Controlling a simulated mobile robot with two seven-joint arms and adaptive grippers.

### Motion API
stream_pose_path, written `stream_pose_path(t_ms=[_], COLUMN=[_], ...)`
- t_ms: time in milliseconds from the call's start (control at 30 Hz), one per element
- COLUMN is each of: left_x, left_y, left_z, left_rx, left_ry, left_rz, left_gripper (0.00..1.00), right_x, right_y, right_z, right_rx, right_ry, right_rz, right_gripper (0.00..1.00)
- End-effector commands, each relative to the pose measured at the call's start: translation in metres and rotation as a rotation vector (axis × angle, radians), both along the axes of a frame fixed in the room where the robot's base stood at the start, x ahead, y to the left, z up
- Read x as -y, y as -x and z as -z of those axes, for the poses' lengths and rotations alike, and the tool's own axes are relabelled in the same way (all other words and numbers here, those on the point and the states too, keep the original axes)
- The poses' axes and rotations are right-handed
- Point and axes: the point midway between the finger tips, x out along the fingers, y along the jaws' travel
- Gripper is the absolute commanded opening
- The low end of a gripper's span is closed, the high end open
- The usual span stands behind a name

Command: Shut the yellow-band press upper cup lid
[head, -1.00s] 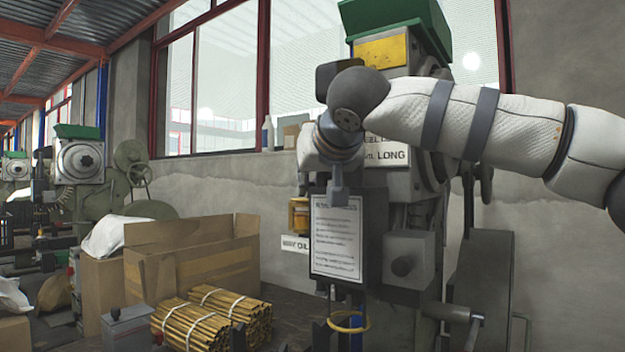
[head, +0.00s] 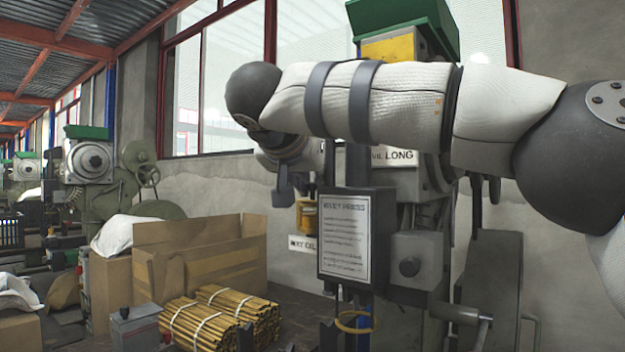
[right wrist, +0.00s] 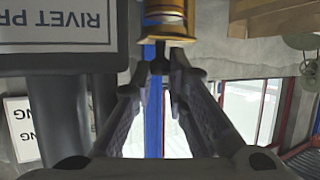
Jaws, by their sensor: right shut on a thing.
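The yellow-band press (head: 388,48) stands at centre right, partly hidden behind my right arm. An amber cup (head: 309,217) shows on its left side, above a WAY OIL label; the cup also shows at the top of the right wrist view (right wrist: 166,22), which is upside down. My right gripper (head: 283,187) points down, just left of the cup in the head view. In the right wrist view its fingers converge on a small dark part (right wrist: 159,62) by the cup. I cannot tell whether this is the lid. My left gripper is out of view.
A RIVET PRESS sign (head: 344,237) hangs close to the right of the gripper. An open cardboard box (head: 200,255) and bundles of yellow rods (head: 200,325) lie on the bench at left. Another press (head: 90,165) stands farther back.

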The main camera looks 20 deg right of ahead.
Motion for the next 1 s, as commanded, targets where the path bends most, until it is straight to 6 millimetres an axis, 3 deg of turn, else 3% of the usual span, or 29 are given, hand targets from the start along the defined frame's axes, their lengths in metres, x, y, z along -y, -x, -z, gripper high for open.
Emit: stream_pose_path(t_ms=[367, 400, 467, 1000], left_x=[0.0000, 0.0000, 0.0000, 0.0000], left_y=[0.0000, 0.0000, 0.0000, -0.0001], left_z=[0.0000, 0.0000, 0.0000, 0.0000], left_rx=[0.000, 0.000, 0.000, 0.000], left_ry=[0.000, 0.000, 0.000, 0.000], left_rz=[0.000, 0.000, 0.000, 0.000], left_gripper=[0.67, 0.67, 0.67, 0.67], right_x=[-0.0009, -0.0009, -0.0009, 0.0041], right_y=[0.0000, 0.0000, 0.0000, -0.0004], right_z=[0.0005, 0.0005, 0.0005, 0.0002], right_rx=[-0.001, -0.001, -0.001, -0.001], right_ry=[0.000, 0.000, 0.000, -0.002], right_rz=[0.002, 0.002, 0.002, -0.043], right_gripper=[0.00, 0.21, 0.34, 0.35])
